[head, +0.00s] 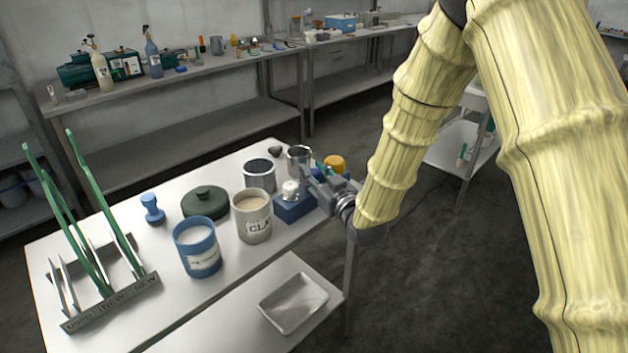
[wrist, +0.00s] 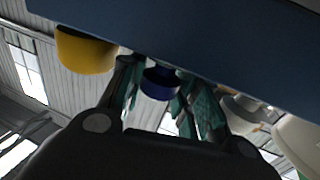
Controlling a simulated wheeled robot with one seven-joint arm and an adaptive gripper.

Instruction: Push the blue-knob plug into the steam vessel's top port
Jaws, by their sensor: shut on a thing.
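My gripper (head: 318,178) is at the right end of the table, beside a blue block (head: 295,208). In the wrist view my gripper (wrist: 160,100) has its teal-padded fingers around the dark blue knob (wrist: 161,84) of the plug and is shut on it. The plug's lower part is not visible. The head view hides most of the plug behind the gripper. A steel cylindrical vessel (head: 299,156) stands just behind and left of the gripper. I cannot tell which vessel is the steam vessel, and its top port is not clearly visible.
A yellow-topped object (head: 335,162) is close behind the gripper; a yellow object (wrist: 86,50) shows in the wrist view. A grey can (head: 259,176), clay jar (head: 253,222), blue jar (head: 197,250), green lid (head: 205,203) and tool rack (head: 110,303) crowd the table. A metal tray (head: 293,302) lies in front.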

